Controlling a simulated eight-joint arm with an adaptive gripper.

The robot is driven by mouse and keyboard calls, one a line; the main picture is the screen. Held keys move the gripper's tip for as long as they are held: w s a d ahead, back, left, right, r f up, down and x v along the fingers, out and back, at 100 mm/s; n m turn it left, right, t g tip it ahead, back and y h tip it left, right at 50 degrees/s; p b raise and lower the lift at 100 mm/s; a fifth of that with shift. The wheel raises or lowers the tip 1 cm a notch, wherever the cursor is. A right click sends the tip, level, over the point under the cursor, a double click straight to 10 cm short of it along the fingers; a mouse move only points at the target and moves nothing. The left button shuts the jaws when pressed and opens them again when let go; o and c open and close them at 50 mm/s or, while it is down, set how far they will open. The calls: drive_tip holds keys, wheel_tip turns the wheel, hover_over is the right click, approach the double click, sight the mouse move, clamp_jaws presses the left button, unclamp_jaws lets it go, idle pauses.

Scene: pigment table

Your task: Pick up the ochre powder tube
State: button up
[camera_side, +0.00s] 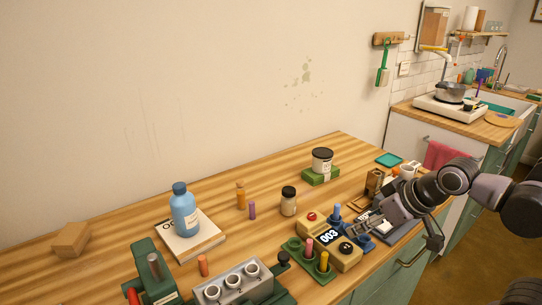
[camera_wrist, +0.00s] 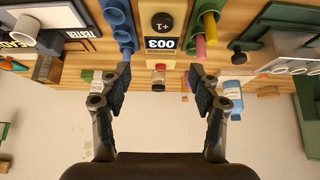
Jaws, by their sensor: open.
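A yellow-ochre tube (camera_side: 324,262) stands upright in the green rack (camera_side: 293,245), near its front end beside a pink tube (camera_side: 309,246). It is the most ochre-looking tube, though I cannot be sure of the name. In the wrist view the yellow tube (camera_wrist: 201,48) shows just beyond the right finger, next to the pink tube (camera_wrist: 210,27). My gripper (camera_wrist: 160,76) is open and empty, its fingers apart. In the side view my gripper (camera_side: 362,229) is above the blue rack, right of the yellow tube.
A grey block with holes (camera_side: 232,285) is at front left. A jar (camera_side: 288,201) stands behind.

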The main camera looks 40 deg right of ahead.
drive_tip(key=shift+c, duration=0.4)
drive_tip(key=m+t+h, duration=0.1)
drive_tip(key=m+h, duration=0.5)
drive_tip(key=h, duration=0.1)
approach(240, 187)
drive_tip(key=s+d+r, duration=0.1)
drive_tip(key=s+d, duration=0.3)
drive_tip(key=d, duration=0.2)
drive_tip(key=w+a+f+m+t+h, duration=0.2)
drive_tip(key=w+a+f, duration=0.15)
drive_tip(key=a, duration=0.35)
drive_tip(key=x, duration=1.1)
drive_tip(key=shift+d, duration=0.15)
clamp_jaws()
